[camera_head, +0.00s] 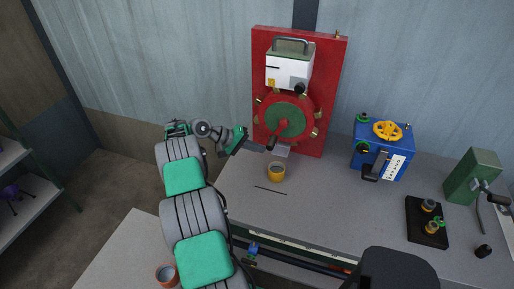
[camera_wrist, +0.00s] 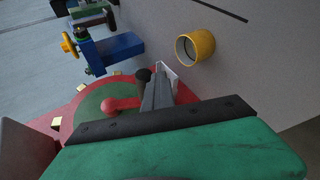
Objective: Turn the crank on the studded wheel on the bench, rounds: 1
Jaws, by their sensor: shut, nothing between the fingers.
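The studded wheel (camera_head: 290,104) has a red rim with brass studs and a green centre. It is mounted upright on a red back panel on the bench (camera_head: 240,192). Its red crank (camera_head: 281,130) points down and left from the hub to a dark knob. In the wrist view the crank (camera_wrist: 120,103) ends at a black knob (camera_wrist: 143,75). My gripper (camera_head: 268,148) is shut and empty, its tips close to the knob at the wheel's lower left. In the wrist view the shut fingers (camera_wrist: 160,90) lie just beside the knob; I cannot tell whether they touch it.
A yellow cup (camera_head: 276,175) stands on the bench below the wheel, near a small pale chute (camera_head: 282,152). A thin dark rod (camera_head: 270,190) lies in front. To the right are a blue box with a yellow handwheel (camera_head: 388,131), a black tray (camera_head: 415,232) and a green box (camera_head: 470,175).

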